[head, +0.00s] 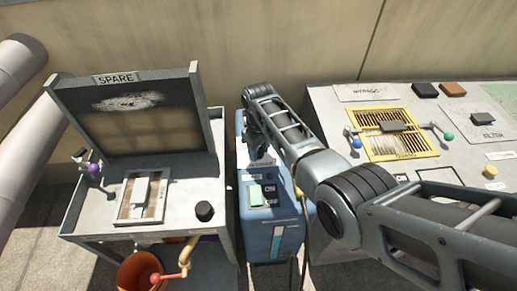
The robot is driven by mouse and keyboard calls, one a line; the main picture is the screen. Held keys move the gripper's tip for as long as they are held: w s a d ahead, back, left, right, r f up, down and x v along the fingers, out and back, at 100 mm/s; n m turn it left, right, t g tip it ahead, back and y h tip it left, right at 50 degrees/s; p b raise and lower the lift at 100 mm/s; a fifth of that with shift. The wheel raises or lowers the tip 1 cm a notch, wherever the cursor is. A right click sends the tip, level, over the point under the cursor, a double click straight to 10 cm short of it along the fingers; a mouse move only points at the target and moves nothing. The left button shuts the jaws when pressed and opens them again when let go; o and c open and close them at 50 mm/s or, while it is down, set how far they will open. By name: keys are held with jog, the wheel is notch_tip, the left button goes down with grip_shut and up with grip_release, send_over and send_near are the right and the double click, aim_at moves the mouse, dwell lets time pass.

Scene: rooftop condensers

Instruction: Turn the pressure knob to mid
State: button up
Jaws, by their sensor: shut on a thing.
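A blue unit (257,230) stands between the cart and the grey bench. Its sloped face carries a pale switch (256,195) beside the words ON and OFF, with a small label above. My gripper (259,148) reaches down onto the upper part of this face and is shut on the pressure knob. The knob is hidden by the gripper and my wrist, so its pointer and any marks around it cannot be read.
The right bench (330,104) bears a yellow grille (388,146). My arm crosses it.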

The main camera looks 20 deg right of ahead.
aim_at(259, 151)
jog(key=shift+n, duration=0.5)
jog(key=o, duration=1.1)
jog(key=shift+c, duration=0.2)
jog(key=shift+r, duration=3.9)
